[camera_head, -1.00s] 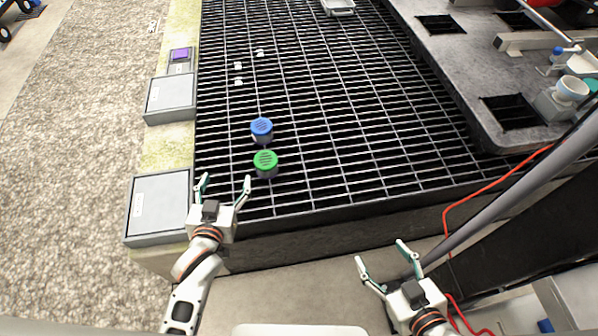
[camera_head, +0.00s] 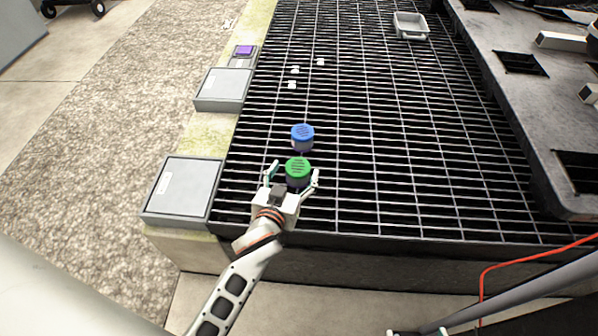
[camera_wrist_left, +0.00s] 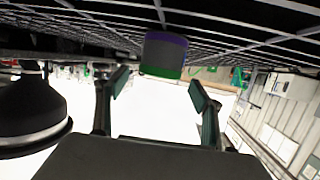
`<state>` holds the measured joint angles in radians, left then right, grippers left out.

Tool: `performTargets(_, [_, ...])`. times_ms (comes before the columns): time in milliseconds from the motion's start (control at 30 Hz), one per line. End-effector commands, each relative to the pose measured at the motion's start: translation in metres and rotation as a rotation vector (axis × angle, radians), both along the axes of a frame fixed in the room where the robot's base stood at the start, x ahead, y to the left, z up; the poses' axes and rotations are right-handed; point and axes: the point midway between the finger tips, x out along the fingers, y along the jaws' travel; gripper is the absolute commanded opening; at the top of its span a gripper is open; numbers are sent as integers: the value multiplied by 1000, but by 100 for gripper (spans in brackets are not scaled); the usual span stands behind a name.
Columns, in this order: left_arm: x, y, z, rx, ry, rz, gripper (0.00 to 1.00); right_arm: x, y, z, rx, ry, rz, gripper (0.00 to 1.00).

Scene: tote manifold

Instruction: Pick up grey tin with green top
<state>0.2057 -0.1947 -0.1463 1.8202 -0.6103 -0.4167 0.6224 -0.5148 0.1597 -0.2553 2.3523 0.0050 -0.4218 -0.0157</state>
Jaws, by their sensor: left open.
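The grey tin with a green top (camera_head: 298,172) stands upright on the black grating, its lower part partly hidden. My left gripper (camera_head: 295,170) is open, with one finger on either side of this tin in the head view. In the left wrist view, which is upside down, the tin (camera_wrist_left: 163,56) shows ahead, between and beyond the spread fingertips, with a gap. I cannot see contact. A similar tin with a blue top (camera_head: 302,137) stands just behind it. My right gripper (camera_head: 418,332) barely shows at the bottom edge, mostly cut off.
The grating (camera_head: 400,150) is mostly clear to the right. Small white pieces (camera_head: 294,71) lie farther back, with a grey tray (camera_head: 410,27) at the back. Grey boxes (camera_head: 183,188) line the left ledge. A dark raised platform (camera_head: 520,100) stands right.

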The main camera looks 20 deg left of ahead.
Motion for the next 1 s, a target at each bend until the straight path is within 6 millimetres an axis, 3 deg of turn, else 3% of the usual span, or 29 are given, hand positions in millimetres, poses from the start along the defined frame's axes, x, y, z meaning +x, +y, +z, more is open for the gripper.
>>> performTargets(100, [14, 1, -12, 3, 7, -1, 67, -3, 6, -5, 18, 9, 1, 64])
performTargets(233, [27, 1, -14, 0, 6, 0, 67, 7, 13, 9, 44, -22, 1, 64])
performTargets(567, [33, 2, -12, 0, 2, -1, 67, 12, 14, 15, 59, -37, -11, 64])
performTargets(733, [33, 2, -13, 0, 2, -1, 23, 10, 14, 12, 55, -30, -12, 64])
performTargets(1000, [33, 2, -12, 0, 2, -1, 23, 8, 13, 10, 48, -26, -5, 64])
